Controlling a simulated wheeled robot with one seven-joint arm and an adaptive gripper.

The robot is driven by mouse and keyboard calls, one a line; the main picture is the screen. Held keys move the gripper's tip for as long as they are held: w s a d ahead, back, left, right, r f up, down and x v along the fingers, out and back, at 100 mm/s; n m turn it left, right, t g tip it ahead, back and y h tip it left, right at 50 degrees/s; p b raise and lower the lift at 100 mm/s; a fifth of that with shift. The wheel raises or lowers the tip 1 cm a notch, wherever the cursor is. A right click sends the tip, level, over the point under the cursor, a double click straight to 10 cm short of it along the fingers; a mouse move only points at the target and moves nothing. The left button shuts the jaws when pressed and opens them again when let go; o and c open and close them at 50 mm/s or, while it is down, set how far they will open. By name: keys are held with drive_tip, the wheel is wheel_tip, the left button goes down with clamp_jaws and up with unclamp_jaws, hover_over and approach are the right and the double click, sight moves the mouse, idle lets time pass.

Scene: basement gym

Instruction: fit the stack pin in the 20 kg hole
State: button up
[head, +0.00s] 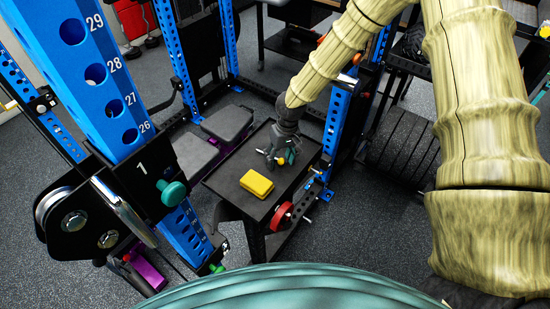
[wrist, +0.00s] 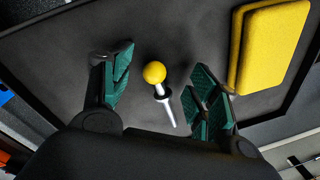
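The stack pin (wrist: 163,95), with a yellow ball knob and a thin silver shaft with a dark collar, is over the dark top of a low stand (wrist: 200,35) in the wrist view. My gripper (wrist: 160,78) is open, with its green-padded fingers on either side of the pin and clear gaps to both. I cannot pick out a weight stack or a 20 kg hole in either view.
A yellow block (head: 257,183) lies on the stand close to my gripper; it also shows in the wrist view (wrist: 270,45). A blue numbered rack upright (head: 105,80) with a black pulley stands at left. A grey-padded bench (head: 228,122) is behind the stand.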

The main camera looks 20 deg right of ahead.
clamp_jaws()
